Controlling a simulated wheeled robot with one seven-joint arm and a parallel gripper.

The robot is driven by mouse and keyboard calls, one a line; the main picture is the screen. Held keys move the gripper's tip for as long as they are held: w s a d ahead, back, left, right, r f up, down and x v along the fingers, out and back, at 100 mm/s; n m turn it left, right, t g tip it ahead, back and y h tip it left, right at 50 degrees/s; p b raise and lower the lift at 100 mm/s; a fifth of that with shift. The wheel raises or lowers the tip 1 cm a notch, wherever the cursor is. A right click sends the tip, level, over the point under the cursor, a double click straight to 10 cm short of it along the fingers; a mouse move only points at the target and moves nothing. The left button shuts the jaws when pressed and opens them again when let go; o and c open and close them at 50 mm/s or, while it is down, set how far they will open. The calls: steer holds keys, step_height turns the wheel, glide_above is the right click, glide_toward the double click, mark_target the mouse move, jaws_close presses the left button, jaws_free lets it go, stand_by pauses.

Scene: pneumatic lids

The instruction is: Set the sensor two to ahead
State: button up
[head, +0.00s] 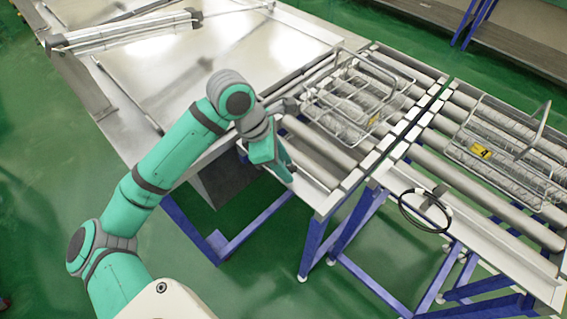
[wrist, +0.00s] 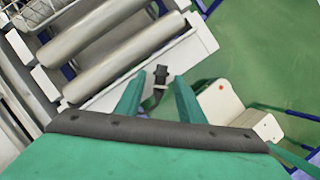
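A small black sensor (wrist: 161,76) with a pale band stands by the outer edge of the roller conveyor in the wrist view. No number is readable on it, so I cannot tell whether it is sensor two. My gripper (wrist: 160,80) is open, with its two green fingers on either side of the sensor in the picture. I cannot tell whether they touch it. In the head view my gripper (head: 283,168) points down at the near left end of the left roller conveyor (head: 330,203), and no sensor shows there. A similar dark sensor or bracket (head: 434,199) sits on the right conveyor's edge.
A wire basket (head: 340,98) stands on the left conveyor and another wire basket (head: 535,150) on the right one. A black cable loop (head: 425,228) hangs at the right conveyor's front edge. A large metal table (head: 185,75) lies behind my arm. Green floor is open in front.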

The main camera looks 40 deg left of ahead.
jaws_close()
steer(key=shift+a, duration=0.1)
steer(key=shift+n, duration=0.3)
steer(key=n+t+y, duration=0.1)
steer(key=n+y, duration=0.1)
steer(key=n, duration=0.3)
steer(key=shift+n+y, duration=0.4)
steer(key=shift+n, duration=0.8)
steer(key=shift+w+n, duration=0.15)
steer(key=shift+n, duration=0.15)
